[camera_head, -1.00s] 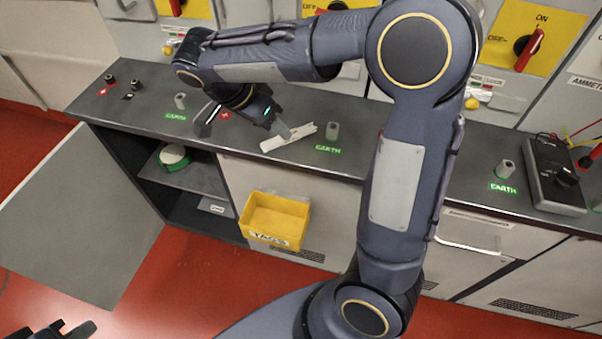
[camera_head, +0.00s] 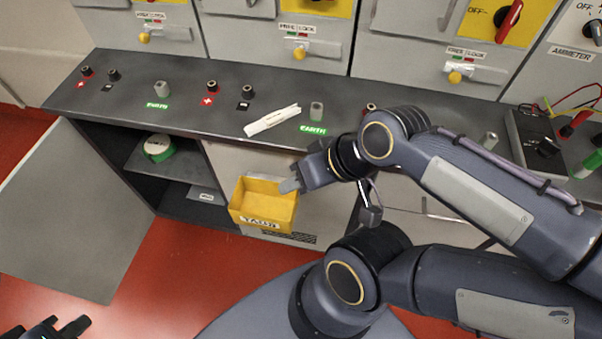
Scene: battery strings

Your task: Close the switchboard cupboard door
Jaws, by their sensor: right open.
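The cupboard door (camera_head: 65,220) is a plain grey panel standing wide open at the left, swung out over the red floor. The cupboard (camera_head: 190,168) under the counter is dark inside and shows a shelf with a green and white roll (camera_head: 158,148). My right gripper (camera_head: 331,202) is open and empty, its fingers spread in front of the cabinet fronts just right of the yellow bin, well away from the door. My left gripper (camera_head: 52,329) is at the bottom left corner, near the door's lower edge in the picture. It is cut off by the frame, so its opening is unclear.
A yellow bin (camera_head: 262,222) on the cabinet front is just right of the cupboard opening. The grey counter (camera_head: 215,125) carries terminals, a white strip (camera_head: 272,120) and a black meter (camera_head: 540,145). Red floor (camera_head: 165,280) is clear between the door and my base.

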